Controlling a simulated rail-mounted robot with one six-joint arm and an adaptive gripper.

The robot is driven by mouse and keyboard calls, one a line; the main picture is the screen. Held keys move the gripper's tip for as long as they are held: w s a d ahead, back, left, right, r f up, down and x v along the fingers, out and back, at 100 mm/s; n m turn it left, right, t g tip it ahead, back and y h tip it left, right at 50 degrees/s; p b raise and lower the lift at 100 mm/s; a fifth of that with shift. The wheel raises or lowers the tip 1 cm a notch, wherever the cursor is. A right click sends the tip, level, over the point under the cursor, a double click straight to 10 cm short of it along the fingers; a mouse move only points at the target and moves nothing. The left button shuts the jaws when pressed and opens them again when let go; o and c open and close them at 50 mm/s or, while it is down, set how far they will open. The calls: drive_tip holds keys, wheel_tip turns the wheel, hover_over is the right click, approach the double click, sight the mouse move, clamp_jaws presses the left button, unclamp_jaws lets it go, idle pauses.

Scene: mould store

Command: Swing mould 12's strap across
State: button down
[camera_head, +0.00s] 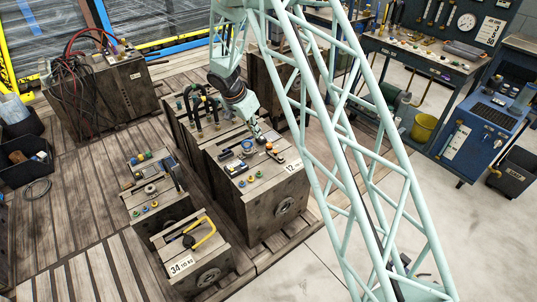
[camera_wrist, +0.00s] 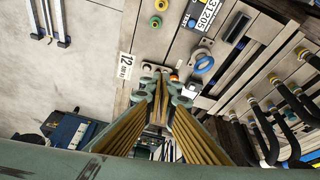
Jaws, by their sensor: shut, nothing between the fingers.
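Mould 12 (camera_head: 262,205) is a grey-brown block with a "12" label (camera_head: 293,167) on its top edge. The label also shows in the wrist view (camera_wrist: 124,65). A short dark bar with orange ends (camera_head: 275,153), which looks like the strap, lies on its top near the label. My gripper (camera_head: 261,138) is shut and empty, just above the mould's top beside this bar. In the wrist view the gripper (camera_wrist: 160,80) hides most of the bar, so I cannot tell whether they touch.
A blue ring (camera_wrist: 203,63) and coloured fittings (camera_wrist: 155,22) stand on the mould's top. Black hoses (camera_head: 205,105) rise from the mould behind. Mould 34 (camera_head: 192,258) with a yellow handle is in front left. Bare floor (camera_head: 300,270) lies front right.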

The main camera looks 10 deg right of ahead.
sight(269, 157)
wheel_tip(269, 157, down, 11)
drive_tip(key=w+m, duration=0.1)
drive_tip(key=w, duration=0.1)
drive_tip(key=shift+w+a+f+p, duration=0.15)
drive_tip(key=shift+w+a+p, duration=0.15)
drive_tip(key=shift+p, duration=0.05)
drive_tip(key=b+x, duration=0.1)
drive_tip(key=x, duration=0.8)
drive_tip(key=shift+d+f, duration=0.1)
drive_tip(key=shift+f, duration=0.3)
drive_tip(key=shift+w+d+f, duration=0.1)
drive_tip(key=shift+w+d, duration=0.25)
drive_tip(key=shift+d, duration=0.25)
drive_tip(key=shift+w+d, duration=0.3)
drive_tip(key=shift+d, duration=0.3)
drive_tip(key=shift+w+d, duration=0.35)
drive_tip(key=shift+d, duration=0.3)
